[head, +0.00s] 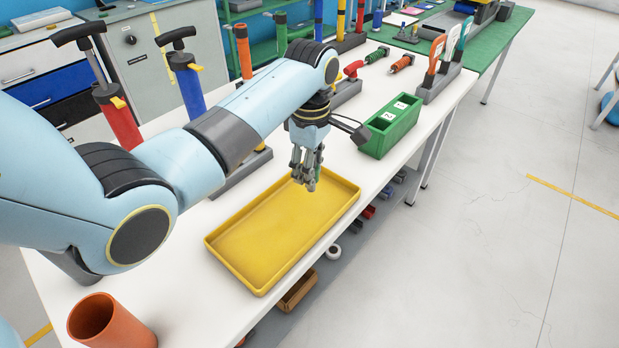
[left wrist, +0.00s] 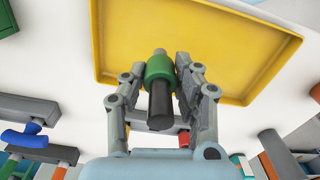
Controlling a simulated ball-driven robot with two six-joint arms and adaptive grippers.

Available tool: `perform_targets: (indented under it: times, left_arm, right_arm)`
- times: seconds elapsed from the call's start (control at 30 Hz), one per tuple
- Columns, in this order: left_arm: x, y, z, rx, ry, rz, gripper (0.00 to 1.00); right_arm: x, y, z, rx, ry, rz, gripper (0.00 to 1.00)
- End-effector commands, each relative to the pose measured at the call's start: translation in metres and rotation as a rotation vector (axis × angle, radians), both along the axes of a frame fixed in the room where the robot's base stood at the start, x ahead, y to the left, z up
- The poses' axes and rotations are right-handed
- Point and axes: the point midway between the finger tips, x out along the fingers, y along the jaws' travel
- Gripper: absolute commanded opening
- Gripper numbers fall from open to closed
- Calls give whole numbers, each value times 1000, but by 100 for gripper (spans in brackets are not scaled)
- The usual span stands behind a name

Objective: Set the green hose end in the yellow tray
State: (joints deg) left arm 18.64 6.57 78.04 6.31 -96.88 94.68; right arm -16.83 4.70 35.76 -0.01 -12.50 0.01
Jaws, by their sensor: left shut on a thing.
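My left gripper (head: 306,184) is over the far end of the yellow tray (head: 285,240), pointing down. In the left wrist view, the fingers (left wrist: 160,110) are shut on the green hose end (left wrist: 159,69), a green collar with a grey tip and a dark stem. The yellow tray (left wrist: 225,50) fills the space behind the hose end there. In the head view the fingers hide the hose end, and I cannot tell how far it is from the tray floor. The tray is empty where I see it. My right gripper is not in view.
A green labelled bin (head: 390,128) stands beyond the tray. An orange cup (head: 108,322) stands at the near left. Red (head: 118,118) and blue (head: 188,85) pumps stand at the left. The white table's right edge runs close to the tray.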

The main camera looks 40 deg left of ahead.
Motion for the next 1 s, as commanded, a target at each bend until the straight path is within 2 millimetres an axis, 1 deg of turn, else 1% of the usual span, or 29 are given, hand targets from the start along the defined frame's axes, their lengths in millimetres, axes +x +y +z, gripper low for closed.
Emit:
perform_targets:
  times: [0.03,0.1,0.2,0.27,0.4,0.53,0.9,0.93,1.0]
  left_arm:
    - [8,5,-6,0,1,2,3]
    - [15,9,-11,1,0,2,3]
    - [21,12,-15,1,0,1,3]
    - [22,13,-18,0,1,0,3]
    - [21,12,-39,0,3,0,3]
    - [22,12,-54,0,1,1,3]
    - [22,12,-58,0,0,0,3]
    - [22,12,-58,0,0,0,34]
    - [22,12,-57,0,0,0,43]
  right_arm:
    - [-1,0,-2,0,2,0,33]
    - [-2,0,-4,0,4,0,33]
    - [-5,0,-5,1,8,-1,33]
    - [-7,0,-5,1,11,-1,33]
    - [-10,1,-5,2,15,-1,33]
    - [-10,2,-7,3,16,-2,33]
    - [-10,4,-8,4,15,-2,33]
    - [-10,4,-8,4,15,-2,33]
    - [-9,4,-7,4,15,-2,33]
